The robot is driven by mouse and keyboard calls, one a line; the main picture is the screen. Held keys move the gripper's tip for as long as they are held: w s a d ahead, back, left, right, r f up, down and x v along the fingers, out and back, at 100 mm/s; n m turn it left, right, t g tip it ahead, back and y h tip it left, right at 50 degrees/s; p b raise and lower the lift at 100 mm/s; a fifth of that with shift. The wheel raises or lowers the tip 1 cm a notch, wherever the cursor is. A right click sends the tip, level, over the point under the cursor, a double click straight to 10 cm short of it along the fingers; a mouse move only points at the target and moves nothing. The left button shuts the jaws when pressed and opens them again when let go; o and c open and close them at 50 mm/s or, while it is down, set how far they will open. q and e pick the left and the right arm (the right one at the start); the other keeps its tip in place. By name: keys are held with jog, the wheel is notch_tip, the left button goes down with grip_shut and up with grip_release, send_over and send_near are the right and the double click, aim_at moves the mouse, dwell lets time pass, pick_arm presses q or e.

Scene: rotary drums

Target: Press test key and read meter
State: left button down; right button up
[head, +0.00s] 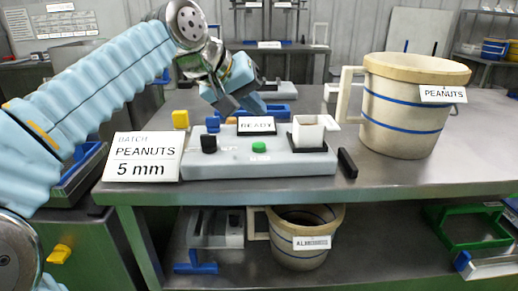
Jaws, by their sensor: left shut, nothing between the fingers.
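A pale grey meter box (215,168) stands on the steel table. Its small raised display (256,126) reads READY. A green button (259,147) is on its top near the front, and a black knob (209,144) is to the left. A square white cup (307,132) sits on its right part. Small labels on the box are too small to read, so I cannot tell which control is the test key. My left gripper (240,108) is shut and empty, just above and behind the display, apart from the green button. My right gripper is not in view.
A card (142,157) reading BATCH PEANUTS 5 mm stands left of the box. A large bucket (405,115) labelled PEANUTS stands at the right. A black block (347,163) lies beside the box. An ALMONDS bucket (300,260) is on the lower shelf. The table's front right is clear.

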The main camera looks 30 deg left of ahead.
aim_at(255, 145)
pick_arm(q)
notch_tip(255, 145, down, 3)
jog(key=shift+b, duration=0.9)
jog(key=shift+f+b, duration=0.6)
jog(key=shift+f, duration=0.15)
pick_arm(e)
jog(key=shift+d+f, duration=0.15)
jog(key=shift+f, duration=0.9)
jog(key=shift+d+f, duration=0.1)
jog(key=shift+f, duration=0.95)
pick_arm(q)
jog(key=shift+f, duration=0.4)
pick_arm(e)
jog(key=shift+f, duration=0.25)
pick_arm(q)
jog(key=shift+f+b, duration=0.5)
jog(key=shift+b, duration=0.15)
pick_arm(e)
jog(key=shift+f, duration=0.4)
pick_arm(q)
jog(key=shift+r, duration=0.1)
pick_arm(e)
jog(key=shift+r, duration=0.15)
pick_arm(q)
jog(key=shift+r+p, duration=0.8)
jog(key=shift+p, duration=0.1)
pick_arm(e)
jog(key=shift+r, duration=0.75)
